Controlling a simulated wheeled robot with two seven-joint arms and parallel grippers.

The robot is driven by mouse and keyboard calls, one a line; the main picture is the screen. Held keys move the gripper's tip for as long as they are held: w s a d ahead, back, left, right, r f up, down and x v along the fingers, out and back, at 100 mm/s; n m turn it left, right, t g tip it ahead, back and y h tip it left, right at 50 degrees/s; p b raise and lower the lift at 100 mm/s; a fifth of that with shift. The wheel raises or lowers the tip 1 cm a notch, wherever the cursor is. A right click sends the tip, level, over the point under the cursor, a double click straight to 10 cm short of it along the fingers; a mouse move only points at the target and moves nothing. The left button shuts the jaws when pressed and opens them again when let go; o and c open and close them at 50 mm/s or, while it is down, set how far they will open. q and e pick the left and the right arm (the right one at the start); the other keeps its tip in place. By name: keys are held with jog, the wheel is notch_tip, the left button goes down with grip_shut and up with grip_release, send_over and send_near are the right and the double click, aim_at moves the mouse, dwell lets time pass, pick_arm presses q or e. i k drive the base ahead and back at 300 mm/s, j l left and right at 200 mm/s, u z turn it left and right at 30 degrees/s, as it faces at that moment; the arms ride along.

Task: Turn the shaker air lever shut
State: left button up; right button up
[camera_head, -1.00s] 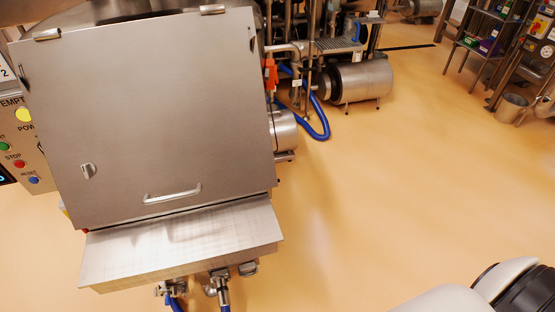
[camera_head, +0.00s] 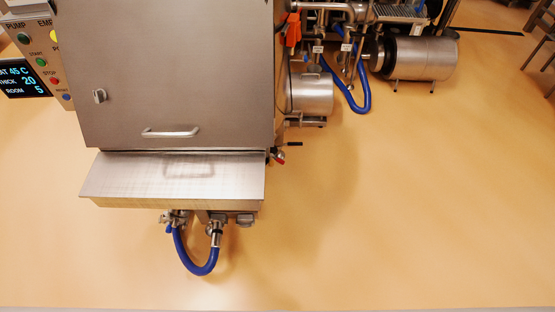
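The powder hopper (camera_head: 175,75) is a big steel cabinet with a closed door, filling the upper left of the head view. A small red-ended lever (camera_head: 280,158) sticks out low on its right side. An orange-red handle (camera_head: 292,30) shows higher up by the pipes at that side. I cannot tell which of these is the shaker air lever, or how it is turned. Neither of my grippers is in view.
A steel shelf (camera_head: 175,178) juts from the cabinet front, with a looped blue hose (camera_head: 203,268) under it. A control panel (camera_head: 38,62) stands at left. A motor (camera_head: 425,58) and a blue hose (camera_head: 362,98) are behind right. The floor at right is clear.

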aim_at(272, 157)
jog(key=i+l+u, duration=0.1)
jog(key=u, duration=0.25)
jog(key=l+u, duration=0.15)
jog(key=u, duration=0.15)
jog(key=i+l+u, duration=0.15)
jog(key=l, duration=0.25)
jog(key=i+l+u, duration=0.1)
jog(key=l, duration=0.35)
jog(key=i+l+u, duration=0.15)
jog(key=l, duration=0.3)
jog(key=i+l+u, duration=0.15)
jog(key=l, duration=0.3)
jog(key=i+l+u, duration=0.1)
jog(key=l, duration=0.35)
